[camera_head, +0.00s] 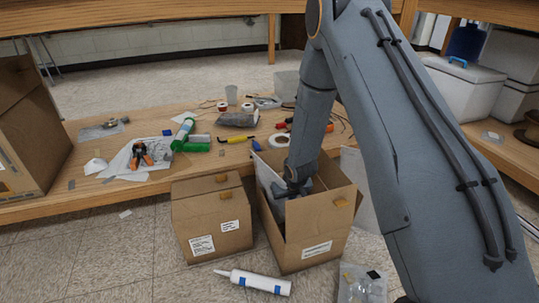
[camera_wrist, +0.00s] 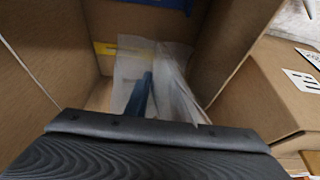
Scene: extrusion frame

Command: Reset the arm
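My arm reaches down from the upper right in the head view. My gripper (camera_head: 291,188) is at the mouth of an open cardboard box (camera_head: 318,222), partly hidden by its walls. In the wrist view the box's inner walls (camera_wrist: 130,22) surround the view. A crumpled translucent plastic bag (camera_wrist: 178,88) and a dark blue narrow thing (camera_wrist: 141,98) lie deeper in the box. A dark ridged part of my gripper (camera_wrist: 150,150) fills the bottom of the wrist view. The fingertips are not clear in either view, so I cannot tell whether they are apart.
A closed cardboard box (camera_head: 212,217) stands just left of the open one. A white tube (camera_head: 255,283) and a clear bag (camera_head: 362,284) lie on the floor in front. A low wooden bench (camera_head: 105,190) with tools and tape is behind. A white cooler (camera_head: 462,88) stands at right.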

